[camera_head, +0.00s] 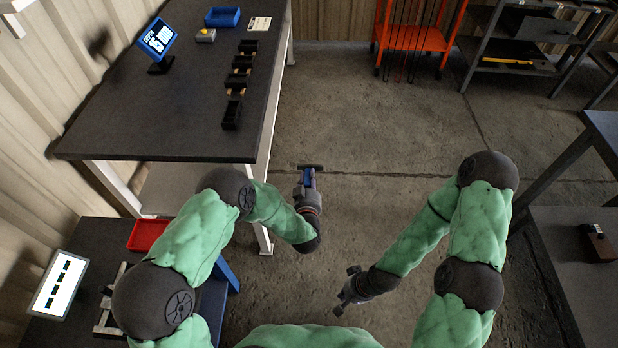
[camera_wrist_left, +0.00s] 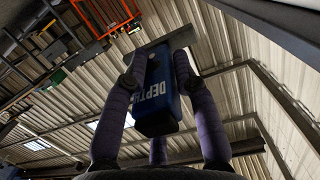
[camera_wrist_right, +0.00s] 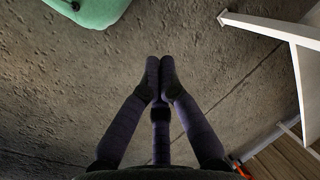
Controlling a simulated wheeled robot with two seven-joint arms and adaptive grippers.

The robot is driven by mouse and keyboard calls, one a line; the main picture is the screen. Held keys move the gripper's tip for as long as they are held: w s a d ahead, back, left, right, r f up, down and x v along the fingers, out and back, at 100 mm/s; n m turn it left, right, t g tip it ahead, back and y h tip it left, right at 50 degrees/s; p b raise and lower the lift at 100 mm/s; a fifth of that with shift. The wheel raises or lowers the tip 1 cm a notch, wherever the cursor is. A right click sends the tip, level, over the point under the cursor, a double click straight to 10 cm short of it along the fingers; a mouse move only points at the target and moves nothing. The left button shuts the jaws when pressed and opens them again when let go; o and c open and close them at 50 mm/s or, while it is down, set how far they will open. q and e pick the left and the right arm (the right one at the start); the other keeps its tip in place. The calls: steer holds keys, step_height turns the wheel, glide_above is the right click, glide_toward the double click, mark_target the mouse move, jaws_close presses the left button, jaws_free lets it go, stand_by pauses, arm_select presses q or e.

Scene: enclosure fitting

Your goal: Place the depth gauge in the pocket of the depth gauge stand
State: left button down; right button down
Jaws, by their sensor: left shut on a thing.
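The depth gauge (camera_head: 308,178) is blue with a dark crossbar at its far end. It is in my left gripper (camera_head: 308,187), over the floor right of the long dark table. In the left wrist view the blue gauge body (camera_wrist_left: 157,95), lettered DEPTH, sits between the fingers (camera_wrist_left: 158,80), which are shut on it. My right gripper (camera_head: 345,298) is low over the floor, its fingertips together (camera_wrist_right: 160,75) and nothing between them. I cannot tell for certain which item is the depth gauge stand; a row of black open holders (camera_head: 232,115) lies along the table's right side.
On the long table (camera_head: 185,110) are a tilted blue display (camera_head: 157,40), a blue tray (camera_head: 222,17), a grey block (camera_head: 205,36) and a white card (camera_head: 259,23). A red tray (camera_head: 147,235) and a tablet (camera_head: 60,284) are lower left. Another table (camera_head: 575,270) is right.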

arm_select(q)
steer(key=shift+s+f, duration=0.2)
steer(key=shift+s, duration=0.45)
